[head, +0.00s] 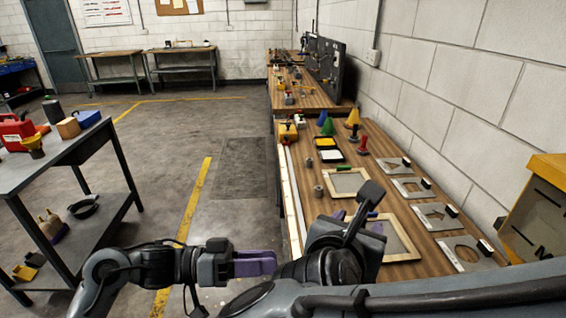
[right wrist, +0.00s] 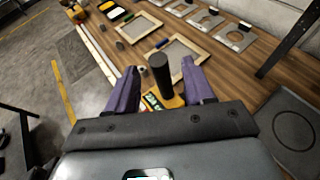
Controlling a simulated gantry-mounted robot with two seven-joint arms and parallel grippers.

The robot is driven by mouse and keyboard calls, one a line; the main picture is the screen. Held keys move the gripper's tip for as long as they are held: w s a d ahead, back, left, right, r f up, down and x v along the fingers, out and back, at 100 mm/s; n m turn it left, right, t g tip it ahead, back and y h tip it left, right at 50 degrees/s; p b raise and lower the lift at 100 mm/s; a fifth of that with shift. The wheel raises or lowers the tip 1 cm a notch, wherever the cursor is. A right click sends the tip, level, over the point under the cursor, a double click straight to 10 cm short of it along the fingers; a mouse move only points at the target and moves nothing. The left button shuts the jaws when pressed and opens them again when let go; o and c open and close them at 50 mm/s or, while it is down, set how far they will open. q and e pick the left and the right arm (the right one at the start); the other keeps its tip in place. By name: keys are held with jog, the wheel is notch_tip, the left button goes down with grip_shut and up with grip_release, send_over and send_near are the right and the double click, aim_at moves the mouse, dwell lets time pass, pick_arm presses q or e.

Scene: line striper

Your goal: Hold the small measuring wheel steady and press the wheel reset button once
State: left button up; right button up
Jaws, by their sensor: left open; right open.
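In the right wrist view a dark upright cylinder (right wrist: 160,72) stands in front of a yellow body with green and dark details (right wrist: 165,101). I cannot tell for sure whether this is the measuring wheel, and no reset button can be made out. My right gripper (right wrist: 160,66) is open, its purple fingers on either side of the cylinder, with no clear grip on it. In the head view my right arm hides that spot. My left gripper (head: 274,262) is open, seen side-on with purple fingers pointing right, over the floor left of the bench, apart from any object.
The wooden bench (head: 370,178) carries framed screens (head: 348,183), grey stencil plates (head: 411,187), coloured cones (head: 327,128) and a yellow-black tray (head: 330,156). A yellow box (head: 540,215) stands at right by the wall. A grey cart (head: 42,165) stands at left. Floor between is clear.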

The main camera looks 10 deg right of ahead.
jog(key=shift+x, duration=2.3)
grip_shut()
pick_arm(q)
grip_shut()
